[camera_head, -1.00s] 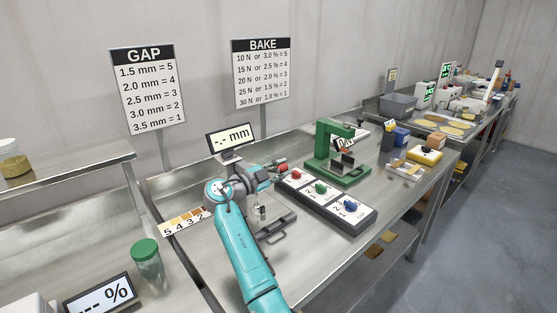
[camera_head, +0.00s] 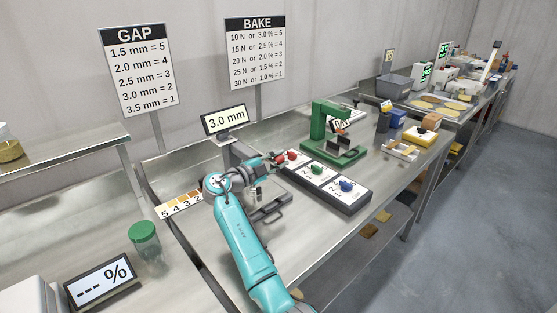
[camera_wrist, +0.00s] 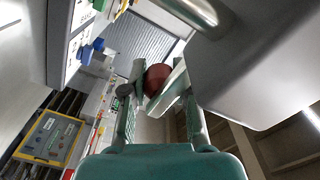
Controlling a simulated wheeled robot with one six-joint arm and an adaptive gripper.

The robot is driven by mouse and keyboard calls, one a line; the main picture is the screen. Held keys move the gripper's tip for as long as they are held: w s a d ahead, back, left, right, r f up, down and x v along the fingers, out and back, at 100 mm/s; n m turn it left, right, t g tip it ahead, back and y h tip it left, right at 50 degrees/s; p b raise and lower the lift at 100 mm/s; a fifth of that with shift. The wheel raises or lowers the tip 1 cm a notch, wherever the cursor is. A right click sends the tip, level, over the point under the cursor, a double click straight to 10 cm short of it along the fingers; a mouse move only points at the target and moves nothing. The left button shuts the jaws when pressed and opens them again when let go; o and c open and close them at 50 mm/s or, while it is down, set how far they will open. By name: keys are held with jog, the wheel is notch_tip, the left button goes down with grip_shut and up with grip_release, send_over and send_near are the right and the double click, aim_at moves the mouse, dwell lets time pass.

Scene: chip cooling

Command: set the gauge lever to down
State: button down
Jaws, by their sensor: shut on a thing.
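The gauge has a small screen (camera_head: 224,120) reading 3.0 mm and a grey stand with a flat metal base (camera_head: 270,207) on the bench. Its lever ends in a red knob (camera_wrist: 157,79), which shows between my two fingertips in the wrist view. My gripper (camera_wrist: 156,85) is shut on that knob. In the head view my gripper (camera_head: 274,161) is at the right of the gauge's upright, above the base. My arm hides part of the gauge, and the lever's exact angle is hard to tell.
A row of dials (camera_head: 325,184) with red, green and blue knobs lies just right of the gauge. A green press (camera_head: 333,135) stands behind it. A colour strip (camera_head: 180,204) and a green-lidded jar (camera_head: 145,242) are at the left.

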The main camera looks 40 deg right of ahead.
jog(key=shift+f, duration=0.25)
jog(key=c, duration=0.8)
grip_release()
jog(key=shift+c, duration=0.2)
jog(key=shift+a+r, duration=0.1)
jog(key=a, duration=1.2)
jog(key=shift+s, duration=0.2)
